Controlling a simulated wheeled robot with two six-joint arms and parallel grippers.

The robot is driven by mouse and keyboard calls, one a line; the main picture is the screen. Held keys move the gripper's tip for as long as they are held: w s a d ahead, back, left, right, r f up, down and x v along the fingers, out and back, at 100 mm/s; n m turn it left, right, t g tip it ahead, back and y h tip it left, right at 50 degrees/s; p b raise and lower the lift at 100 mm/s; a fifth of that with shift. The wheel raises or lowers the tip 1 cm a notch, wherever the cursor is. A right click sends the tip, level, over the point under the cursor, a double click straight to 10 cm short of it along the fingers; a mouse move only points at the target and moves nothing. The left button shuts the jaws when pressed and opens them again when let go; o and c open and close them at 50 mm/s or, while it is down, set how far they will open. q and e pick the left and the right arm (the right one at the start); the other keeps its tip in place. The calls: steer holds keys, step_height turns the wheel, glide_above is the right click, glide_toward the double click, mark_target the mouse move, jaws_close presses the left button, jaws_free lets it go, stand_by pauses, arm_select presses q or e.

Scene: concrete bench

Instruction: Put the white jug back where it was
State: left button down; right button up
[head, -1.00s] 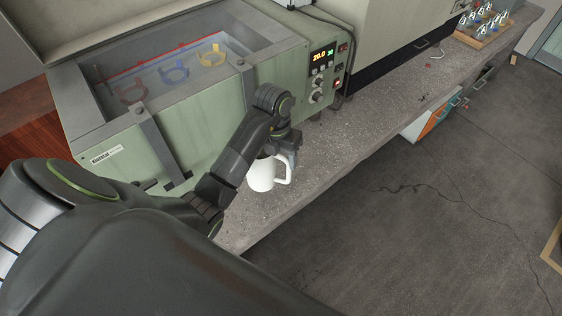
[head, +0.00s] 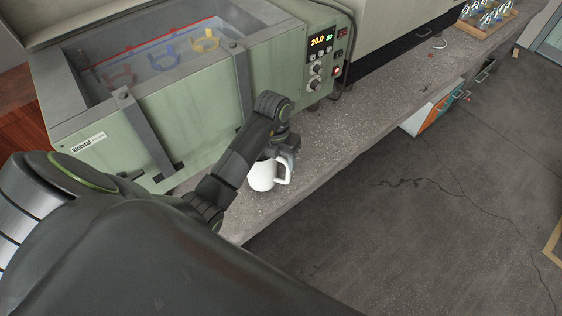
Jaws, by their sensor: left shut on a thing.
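The white jug (head: 262,178) is upright at the front part of the concrete bench (head: 345,125), in front of the green water bath. Its handle points right. My left gripper (head: 284,152) is at the jug's upper rear and handle side, shut on the jug. My arm hides part of the jug's rim. I cannot tell whether the jug's base touches the bench or is held just above it. My right gripper is not in view.
The green water bath (head: 205,130), with coloured rings inside, stands close behind the jug. The bench's front edge is close on the near side. The bench to the right is mostly clear, up to a tray of bottles (head: 486,30) at the far end.

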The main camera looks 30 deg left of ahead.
arm_select(q)
steer(key=shift+f, duration=0.7)
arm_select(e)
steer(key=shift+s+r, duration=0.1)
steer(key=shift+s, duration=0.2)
arm_select(q)
steer(key=shift+f, duration=0.1)
steer(key=shift+f, duration=0.15)
steer(key=c, duration=0.6)
jaws_free()
steer(key=shift+r, duration=0.2)
steer(key=r, duration=0.5)
steer(key=shift+w+a+r, duration=0.1)
steer(key=shift+a+r, duration=0.2)
steer(key=shift+r, duration=0.05)
steer(key=r+p, duration=0.2)
steer(key=r, duration=0.1)
steer(key=r+p, duration=0.1)
steer(key=p, duration=0.1)
steer(key=shift+a+r, duration=0.25)
steer(key=shift+r, duration=0.1)
steer(key=shift+a+r+p, duration=0.1)
steer(key=shift+r+p, duration=0.65)
steer(key=shift+p, duration=0.15)
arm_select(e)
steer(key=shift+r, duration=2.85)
